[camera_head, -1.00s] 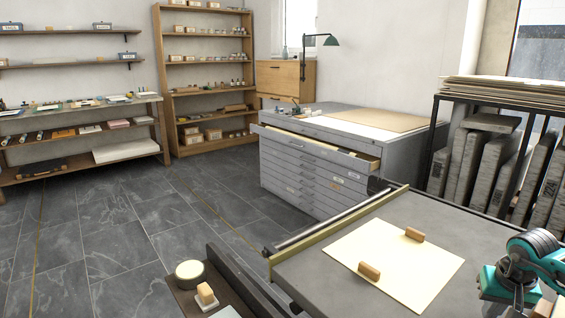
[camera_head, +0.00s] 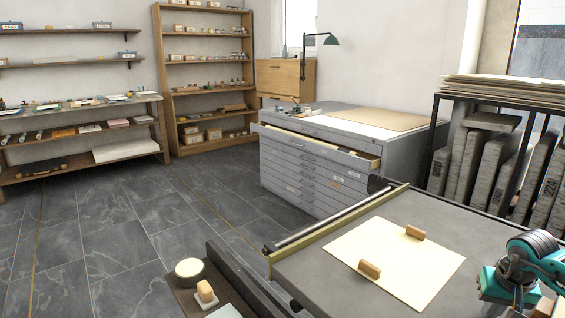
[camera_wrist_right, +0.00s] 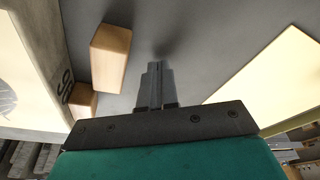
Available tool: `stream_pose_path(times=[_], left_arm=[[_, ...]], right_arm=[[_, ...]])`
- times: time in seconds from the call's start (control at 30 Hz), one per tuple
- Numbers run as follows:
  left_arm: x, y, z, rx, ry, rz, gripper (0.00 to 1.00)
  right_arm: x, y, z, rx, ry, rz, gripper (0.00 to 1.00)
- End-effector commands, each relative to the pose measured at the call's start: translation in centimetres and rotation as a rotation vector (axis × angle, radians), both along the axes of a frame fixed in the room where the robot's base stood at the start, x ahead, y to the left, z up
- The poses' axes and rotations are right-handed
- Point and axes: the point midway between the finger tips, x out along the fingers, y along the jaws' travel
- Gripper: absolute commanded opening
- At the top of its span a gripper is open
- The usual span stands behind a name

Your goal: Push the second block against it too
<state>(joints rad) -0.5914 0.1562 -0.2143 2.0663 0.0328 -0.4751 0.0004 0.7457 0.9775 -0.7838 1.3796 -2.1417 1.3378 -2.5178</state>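My right gripper (camera_head: 518,302) is at the lower right of the head view, over the grey table (camera_head: 450,215). In the right wrist view its fingers (camera_wrist_right: 155,88) are together with nothing between them. Left of them a wooden block (camera_wrist_right: 111,58) lies on the table, apart from the fingers. A second wooden block (camera_wrist_right: 83,103) lies close to the side of a pale stone (camera_wrist_right: 45,45) with dark marks; I cannot tell whether they touch. A bit of wooden block (camera_head: 543,308) shows in the head view's lower right corner. My left gripper is not in view.
A cream sheet (camera_head: 395,255) lies on the table with two wooden blocks, one near its front left edge (camera_head: 370,269) and one near its back (camera_head: 415,233). A rail (camera_head: 330,228) runs along the table's left edge. Stone slabs (camera_head: 490,165) stand in a rack behind.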

Motion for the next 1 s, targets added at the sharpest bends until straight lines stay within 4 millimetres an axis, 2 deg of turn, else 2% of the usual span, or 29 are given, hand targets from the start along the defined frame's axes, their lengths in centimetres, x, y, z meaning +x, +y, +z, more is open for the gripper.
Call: stream_pose_path(times=[0.13, 1.0], left_arm=[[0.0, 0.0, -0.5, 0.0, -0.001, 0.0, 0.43], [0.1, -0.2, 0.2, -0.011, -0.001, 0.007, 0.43]], right_arm=[[0.0, 0.0, -0.6, 0.0, 0.0, -0.001, 0.0], [-1.5, -1.3, -0.4, -0.001, 0.002, -0.001, 0.0]])
